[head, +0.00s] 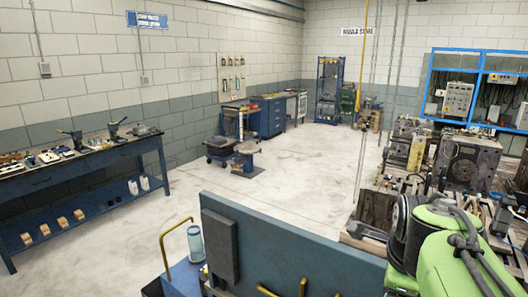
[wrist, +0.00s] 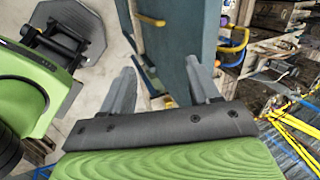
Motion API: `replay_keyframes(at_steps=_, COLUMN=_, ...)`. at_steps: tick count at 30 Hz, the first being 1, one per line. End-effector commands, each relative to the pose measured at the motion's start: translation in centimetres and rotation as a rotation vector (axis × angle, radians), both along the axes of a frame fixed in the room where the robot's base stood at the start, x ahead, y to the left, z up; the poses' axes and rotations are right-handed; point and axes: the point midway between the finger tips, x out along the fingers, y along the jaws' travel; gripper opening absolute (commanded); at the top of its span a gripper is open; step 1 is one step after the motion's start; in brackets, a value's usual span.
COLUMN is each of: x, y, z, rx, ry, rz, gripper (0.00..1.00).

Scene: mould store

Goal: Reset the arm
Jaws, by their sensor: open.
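My green arm (head: 450,262) is at the bottom right of the head view, partly cut off by the frame edge. My gripper (wrist: 162,78) shows in the wrist view, with its two grey fingers spread apart and nothing between them. Beyond the fingers is a blue upright panel (wrist: 188,35) with yellow handles. The same kind of blue panel (head: 290,245) stands in the lower middle of the head view, left of my arm. I cannot tell the gap between my fingers and the panel. My gripper cannot be made out in the head view.
A workbench (head: 85,165) with tools stands along the left wall. Heavy moulds (head: 465,160) on wooden pallets crowd the right side, near my arm. Chains (head: 383,80) hang at right. Blue cabinets (head: 270,115) stand at the back. The pale floor (head: 300,170) in the middle is clear.

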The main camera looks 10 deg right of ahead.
Motion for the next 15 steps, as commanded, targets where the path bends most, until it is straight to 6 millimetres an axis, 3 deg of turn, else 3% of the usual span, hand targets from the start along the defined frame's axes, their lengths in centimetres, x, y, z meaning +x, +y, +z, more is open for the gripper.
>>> replay_keyframes(at_steps=1, x=-1.4, y=2.6, z=0.2, rx=-0.08, ry=0.032, rz=0.21, gripper=0.61)
replay_keyframes(at_steps=6, x=-6.7, y=8.2, z=-0.4, rx=-0.332, ry=0.124, rz=0.925, gripper=0.61)
replay_keyframes(at_steps=15, x=-14.2, y=12.8, z=-3.5, rx=-0.666, ry=0.126, rz=1.86, gripper=0.61)
